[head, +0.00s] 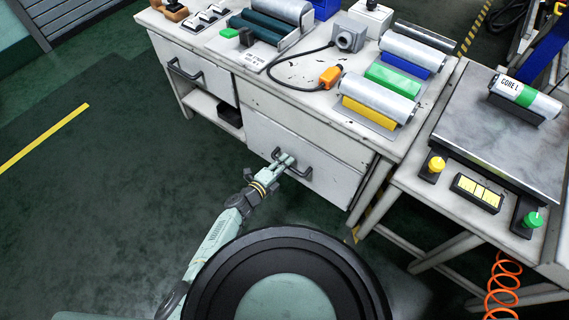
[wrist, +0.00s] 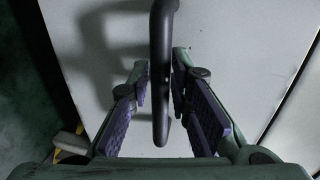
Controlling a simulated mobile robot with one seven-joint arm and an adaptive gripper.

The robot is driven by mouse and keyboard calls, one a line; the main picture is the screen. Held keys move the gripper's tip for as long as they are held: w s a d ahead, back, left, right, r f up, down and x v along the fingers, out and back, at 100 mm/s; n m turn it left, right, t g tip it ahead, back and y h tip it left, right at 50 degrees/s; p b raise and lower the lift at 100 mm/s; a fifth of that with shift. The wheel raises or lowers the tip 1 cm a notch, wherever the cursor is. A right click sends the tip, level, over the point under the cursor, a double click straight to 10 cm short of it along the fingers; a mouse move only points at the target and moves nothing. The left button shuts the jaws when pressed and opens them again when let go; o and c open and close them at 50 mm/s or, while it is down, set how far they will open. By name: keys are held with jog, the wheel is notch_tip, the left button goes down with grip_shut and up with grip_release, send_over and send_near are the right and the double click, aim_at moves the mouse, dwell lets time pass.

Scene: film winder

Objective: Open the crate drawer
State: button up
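The crate drawer is most likely the large white lower drawer front (head: 325,178) at the right of the workbench; it looks closed in the head view. Its dark bar handle (head: 305,172) faces me. My gripper (head: 286,160) is at the left part of this handle. In the wrist view the handle (wrist: 162,70) runs upright between the two fingers of my gripper (wrist: 162,85), and the white front (wrist: 240,50) fills the background. The fingers look open around the bar, with narrow gaps; contact is hard to make out.
A smaller upper-left drawer (head: 198,75) has its own handle, with an open shelf (head: 215,112) below. The benchtop (head: 290,75) holds rollers and coloured blocks. A side table (head: 490,140) with buttons stands at right. The green floor (head: 100,200) at left is clear.

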grip_shut()
dwell(0.4)
